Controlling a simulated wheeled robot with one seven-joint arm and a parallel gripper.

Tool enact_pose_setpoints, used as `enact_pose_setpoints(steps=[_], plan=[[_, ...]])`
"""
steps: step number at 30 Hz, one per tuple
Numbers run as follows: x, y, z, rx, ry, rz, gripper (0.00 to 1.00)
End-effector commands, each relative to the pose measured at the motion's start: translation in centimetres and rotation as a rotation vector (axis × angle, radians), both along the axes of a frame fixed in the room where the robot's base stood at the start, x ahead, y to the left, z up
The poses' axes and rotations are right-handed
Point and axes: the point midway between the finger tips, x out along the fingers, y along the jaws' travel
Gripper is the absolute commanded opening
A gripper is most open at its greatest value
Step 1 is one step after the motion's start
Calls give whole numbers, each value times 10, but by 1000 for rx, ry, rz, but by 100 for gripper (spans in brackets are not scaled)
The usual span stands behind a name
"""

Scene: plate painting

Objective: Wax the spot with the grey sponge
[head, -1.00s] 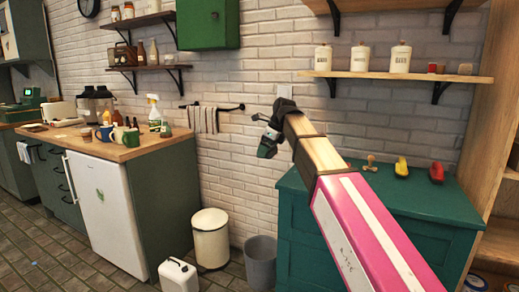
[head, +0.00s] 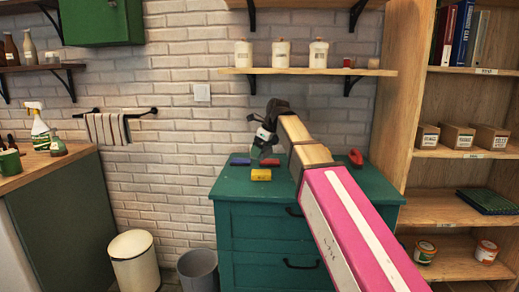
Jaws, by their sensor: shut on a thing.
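My gripper (head: 264,146) is in the head view, raised in front of the brick wall and over the back left of the green cabinet. It is shut on a small dark grey-green thing at its tip. The thing is too small and too much in line with the fingers to tell whether it is the grey sponge. No other grey sponge shows on the cabinet top. The spot does not show in the view now.
On the green cabinet top (head: 226,184) lie a blue block (head: 240,161), a dark red block (head: 270,162), a yellow block (head: 261,175) and a red thing (head: 355,157). A wooden counter (head: 45,164) with a spray bottle (head: 38,128) stands left. Bins (head: 133,262) stand on the floor; an open shelf unit (head: 398,105) is right.

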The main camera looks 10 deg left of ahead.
Motion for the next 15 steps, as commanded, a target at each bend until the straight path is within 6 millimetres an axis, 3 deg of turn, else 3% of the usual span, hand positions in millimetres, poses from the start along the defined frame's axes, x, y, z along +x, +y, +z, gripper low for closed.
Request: enact_pose_setpoints(steps=[15], plan=[[-1, 0, -45, -1, 1, 0, 71]])
